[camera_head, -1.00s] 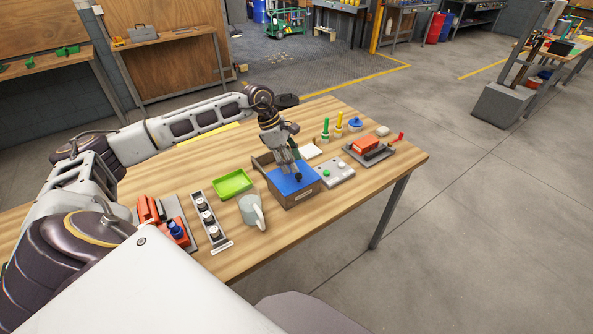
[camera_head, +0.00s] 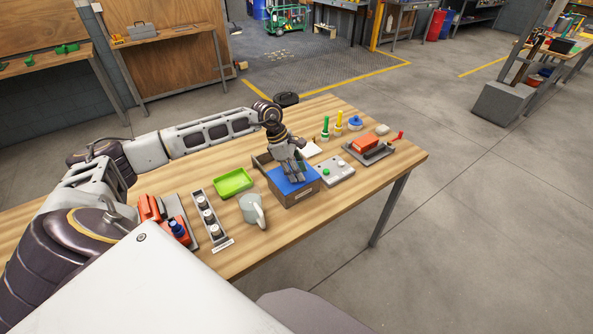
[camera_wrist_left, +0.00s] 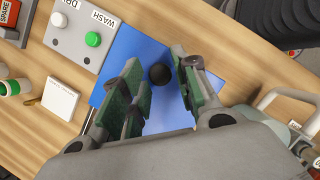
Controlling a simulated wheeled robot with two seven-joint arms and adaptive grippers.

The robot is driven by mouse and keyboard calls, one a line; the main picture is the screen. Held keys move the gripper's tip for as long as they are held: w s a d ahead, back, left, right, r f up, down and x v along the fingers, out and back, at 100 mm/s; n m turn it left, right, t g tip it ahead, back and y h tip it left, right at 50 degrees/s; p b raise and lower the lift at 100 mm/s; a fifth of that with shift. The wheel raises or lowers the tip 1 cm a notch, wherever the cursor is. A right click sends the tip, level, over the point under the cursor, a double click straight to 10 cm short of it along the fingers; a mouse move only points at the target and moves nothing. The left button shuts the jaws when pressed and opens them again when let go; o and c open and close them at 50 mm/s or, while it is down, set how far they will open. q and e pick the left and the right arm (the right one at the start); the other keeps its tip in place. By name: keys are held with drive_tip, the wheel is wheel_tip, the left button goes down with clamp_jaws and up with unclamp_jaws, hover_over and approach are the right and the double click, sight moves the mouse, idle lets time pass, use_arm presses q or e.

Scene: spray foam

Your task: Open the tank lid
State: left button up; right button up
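The tank is a brown box (camera_head: 299,196) on the table, with a blue lid (camera_head: 286,187) on top. In the left wrist view the blue lid (camera_wrist_left: 130,50) carries a round black knob (camera_wrist_left: 160,74). My left gripper (camera_head: 293,178) points down over the lid. In the left wrist view its fingers (camera_wrist_left: 162,90) are apart, with the knob in the gap between them, and I see no finger touching it. In the head view the fingers hide the knob. My right gripper is not in view.
A control panel (camera_head: 336,171) with green and white buttons stands right of the tank. A grey mug (camera_head: 250,206) and a green tray (camera_head: 234,182) are at its left. A red device (camera_head: 368,147) lies further right. The table's front right is clear.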

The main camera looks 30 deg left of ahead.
use_arm(q)
drive_tip(key=c, duration=0.5)
clamp_jaws()
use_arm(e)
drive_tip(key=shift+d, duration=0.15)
use_arm(q)
drive_tip(key=shift+a, duration=0.1)
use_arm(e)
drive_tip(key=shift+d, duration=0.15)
